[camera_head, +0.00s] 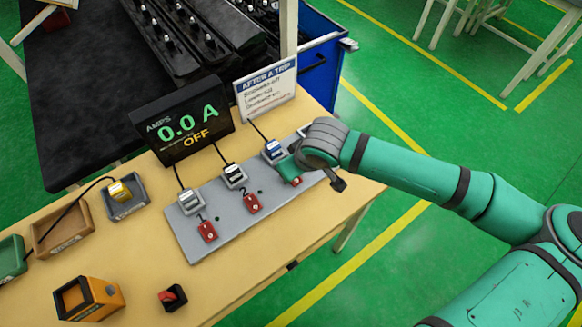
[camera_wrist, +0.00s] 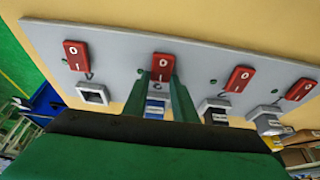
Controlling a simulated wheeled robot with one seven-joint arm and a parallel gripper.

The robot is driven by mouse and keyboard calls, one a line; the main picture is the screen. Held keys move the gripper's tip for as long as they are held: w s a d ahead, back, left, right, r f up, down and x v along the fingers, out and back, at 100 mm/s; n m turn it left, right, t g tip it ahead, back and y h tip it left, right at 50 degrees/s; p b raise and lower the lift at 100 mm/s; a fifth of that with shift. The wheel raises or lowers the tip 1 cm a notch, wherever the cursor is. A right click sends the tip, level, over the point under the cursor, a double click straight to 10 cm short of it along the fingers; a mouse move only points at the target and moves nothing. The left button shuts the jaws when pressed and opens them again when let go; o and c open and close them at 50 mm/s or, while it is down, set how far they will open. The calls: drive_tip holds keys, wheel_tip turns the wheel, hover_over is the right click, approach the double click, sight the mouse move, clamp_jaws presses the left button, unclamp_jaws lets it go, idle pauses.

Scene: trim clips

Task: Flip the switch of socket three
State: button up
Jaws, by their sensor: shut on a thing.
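A grey panel (camera_head: 225,225) with a row of red switches lies on the table. The red switch of socket three (camera_wrist: 162,66) sits between the two fingers of my gripper (camera_wrist: 163,88), which are closed on it. In the head view my gripper (camera_head: 291,172) covers most of this switch. A blue plug (camera_head: 273,150) sits in socket three. Switch one (camera_head: 207,230) and switch two (camera_head: 252,203) are clear of my gripper. A fourth switch (camera_wrist: 76,55) beside an empty socket (camera_wrist: 93,94) shows in the wrist view. The black display (camera_head: 182,122) reads 0.0 A, OFF.
A grey plug (camera_head: 190,201) and a black plug (camera_head: 234,176) stand in sockets one and two, with cables behind. A white sign (camera_head: 265,89) stands at the back. A tray (camera_head: 125,203) holding a yellow plug and an orange box (camera_head: 90,298) are at left.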

drive_tip(key=shift+s+f, duration=0.1)
drive_tip(key=shift+s, duration=0.15)
drive_tip(key=o, duration=1)
drive_tip(key=shift+w, duration=0.1)
drive_tip(key=shift+o, duration=0.2)
drive_tip(key=v, duration=1.1)
drive_tip(key=shift+f, duration=0.15)
